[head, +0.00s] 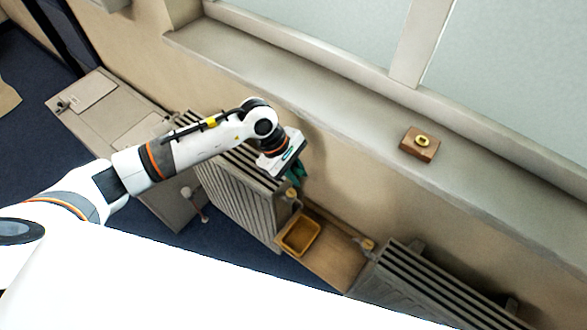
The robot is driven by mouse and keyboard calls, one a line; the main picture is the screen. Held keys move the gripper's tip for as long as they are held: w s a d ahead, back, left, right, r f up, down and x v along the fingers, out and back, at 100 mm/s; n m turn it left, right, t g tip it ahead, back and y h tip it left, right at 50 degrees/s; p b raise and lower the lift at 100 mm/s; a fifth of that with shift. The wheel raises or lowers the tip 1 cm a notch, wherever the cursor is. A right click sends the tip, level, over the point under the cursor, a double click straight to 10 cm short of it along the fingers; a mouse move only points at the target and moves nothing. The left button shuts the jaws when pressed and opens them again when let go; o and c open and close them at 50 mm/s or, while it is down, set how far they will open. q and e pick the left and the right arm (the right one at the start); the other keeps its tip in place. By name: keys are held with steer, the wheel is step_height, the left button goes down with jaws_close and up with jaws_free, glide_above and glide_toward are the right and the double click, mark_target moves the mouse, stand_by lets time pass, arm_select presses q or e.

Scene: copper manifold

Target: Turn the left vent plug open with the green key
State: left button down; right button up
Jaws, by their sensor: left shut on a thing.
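My left gripper (293,168) is shut on the green key (299,174), over the right end of the left radiator (240,190). Only part of the key shows; the gripper hides the rest. The left vent plug (292,194), a small brass fitting at the radiator's end, is just below the key. I cannot tell whether the key touches or sits on it. Another brass fitting (368,244) is at the near end of the right radiator (440,295). My right gripper is not in view.
A yellow-brown tray (285,247) sits on a wooden board (335,262) between the radiators. A wooden block (419,146) with a brass ring lies on the window sill (340,105). A beige cabinet (120,110) stands at the left. The sill is otherwise mostly clear.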

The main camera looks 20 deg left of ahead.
arm_select(q)
steer(key=shift+f+b, duration=1)
steer(key=shift+f, duration=1.25)
steer(key=shift+f+b, duration=0.1)
steer(key=shift+b, duration=0.2)
steer(key=shift+b, duration=0.55)
steer(key=shift+f+b, duration=0.95)
steer(key=shift+f, duration=0.1)
steer(key=shift+w+n+t, duration=0.15)
steer(key=shift+n+t, duration=0.35)
steer(key=shift+n, duration=0.6)
steer(key=shift+w+f+n+t, duration=0.1)
steer(key=shift+n+t, duration=0.4)
steer(key=shift+n, duration=0.6)
